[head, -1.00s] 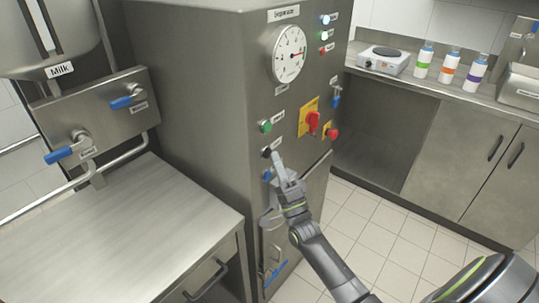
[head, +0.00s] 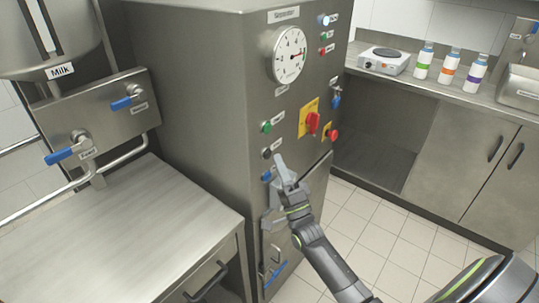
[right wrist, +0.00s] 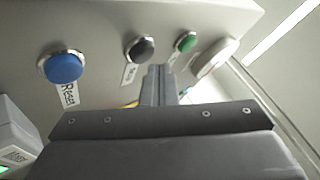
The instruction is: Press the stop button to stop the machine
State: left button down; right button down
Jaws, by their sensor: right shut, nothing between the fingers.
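The black button (head: 266,153), whose label is too small to read, sits on the front of the steel separator cabinet (head: 205,110). It is below a green button (head: 266,127) and above a blue button (head: 266,175). The right wrist view shows the black button (right wrist: 143,50) between the green button (right wrist: 187,42) and the blue button (right wrist: 63,67) labelled Reset. My right gripper (head: 279,158) is shut and empty, its tips just right of the black button. In the wrist view its fingertips (right wrist: 158,72) lie beside that button with a small apparent gap. My left gripper is out of view.
A red rotary switch (head: 312,122) on a yellow plate and a red knob (head: 332,134) are right of the buttons. A round gauge (head: 289,54) is above. A steel table (head: 140,225) stands at the left. Tiled floor is clear at the right.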

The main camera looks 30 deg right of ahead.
jog(key=shift+s, duration=0.1)
jog(key=s, duration=0.1)
jog(key=s+d+p, duration=0.1)
jog(key=s, duration=0.1)
jog(key=s+d, duration=0.1)
jog(key=s, duration=0.1)
jog(key=shift+s+d, duration=0.2)
jog(key=shift+f, duration=0.1)
dwell(0.9)
